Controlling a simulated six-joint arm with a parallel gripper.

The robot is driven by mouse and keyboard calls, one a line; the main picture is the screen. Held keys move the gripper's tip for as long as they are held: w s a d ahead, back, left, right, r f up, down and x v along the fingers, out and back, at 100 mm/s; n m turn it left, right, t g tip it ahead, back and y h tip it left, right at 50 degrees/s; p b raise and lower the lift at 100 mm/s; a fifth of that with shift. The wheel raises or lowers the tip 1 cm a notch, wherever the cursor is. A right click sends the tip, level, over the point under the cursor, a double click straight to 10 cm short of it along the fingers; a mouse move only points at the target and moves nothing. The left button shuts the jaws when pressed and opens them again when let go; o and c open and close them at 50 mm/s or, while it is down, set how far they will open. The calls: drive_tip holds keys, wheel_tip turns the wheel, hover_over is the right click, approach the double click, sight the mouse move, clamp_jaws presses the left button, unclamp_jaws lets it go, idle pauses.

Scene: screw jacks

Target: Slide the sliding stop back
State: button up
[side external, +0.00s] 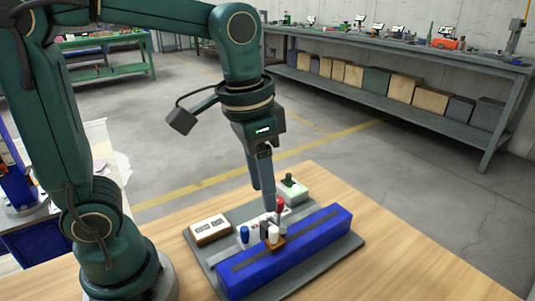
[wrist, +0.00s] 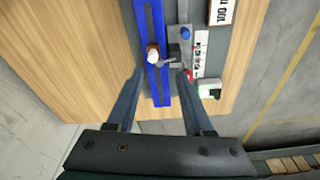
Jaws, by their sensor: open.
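The sliding stop, a brown block (side external: 272,244) with a white knob (side external: 273,233), sits on the slotted blue rail (side external: 315,236). In the wrist view the white knob (wrist: 152,55) shows on the rail (wrist: 157,22), with a grey lever-like part beside it. My gripper (side external: 268,203) points down just behind the rail in the side view. In the wrist view its open fingers (wrist: 160,74) lie on either side of the rail, with the knob ahead of and between the tips. Nothing is held. Whether the fingertips touch anything is unclear.
A blue knob (side external: 244,234) and a red knob (side external: 280,204) stand on a pale panel behind the rail, the red one close to my fingers. A display box (side external: 210,229) and a box with a green switch (side external: 290,187) flank them. The wooden table in front is clear.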

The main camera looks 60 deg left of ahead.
sight(274, 228)
drive_tip(key=shift+w+d+f+g, duration=0.25)
drive_tip(key=shift+w+f, duration=0.1)
drive_tip(key=shift+f, duration=0.15)
drive_tip(key=shift+w+d+f+g, duration=0.25)
drive_tip(key=shift+w+f, duration=0.05)
drive_tip(key=shift+f, duration=0.2)
drive_tip(key=shift+d+f+m, duration=0.15)
drive_tip(key=shift+f+m, duration=0.15)
drive_tip(key=shift+f, duration=0.05)
drive_tip(key=shift+f+g, duration=0.3)
drive_tip(key=shift+f, duration=2.5)
clamp_jaws()
